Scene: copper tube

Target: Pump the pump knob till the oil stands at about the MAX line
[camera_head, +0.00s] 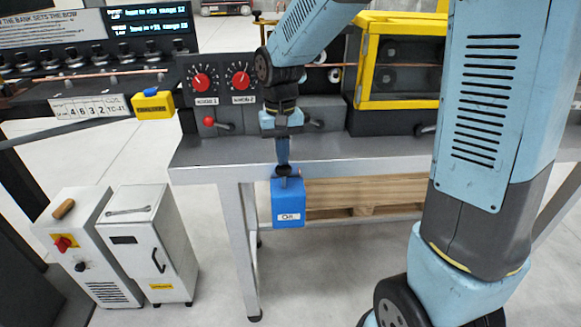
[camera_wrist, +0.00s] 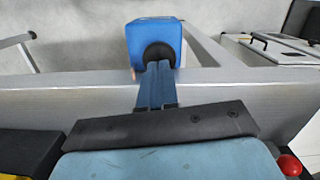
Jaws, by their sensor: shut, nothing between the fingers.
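The blue oil box (camera_head: 288,205) with a white label hangs at the front edge of the grey bench. It also shows at the top of the wrist view (camera_wrist: 150,28). The round black pump knob (camera_wrist: 158,50) is on the box's top. My gripper (camera_head: 284,164) points down over the box, its fingers closed together and empty. In the wrist view the fingertips (camera_wrist: 158,66) overlap the knob's near edge; I cannot tell whether they press on it. No oil level or MAX line can be made out in either view.
The grey bench edge (camera_head: 350,164) runs beside the gripper. Behind it stand a panel with two red dials (camera_head: 220,80), a red-knobbed lever (camera_head: 209,121) and a yellow-framed guard (camera_head: 402,62). Two white cabinets (camera_head: 150,240) stand on the floor at left. Floor below the box is clear.

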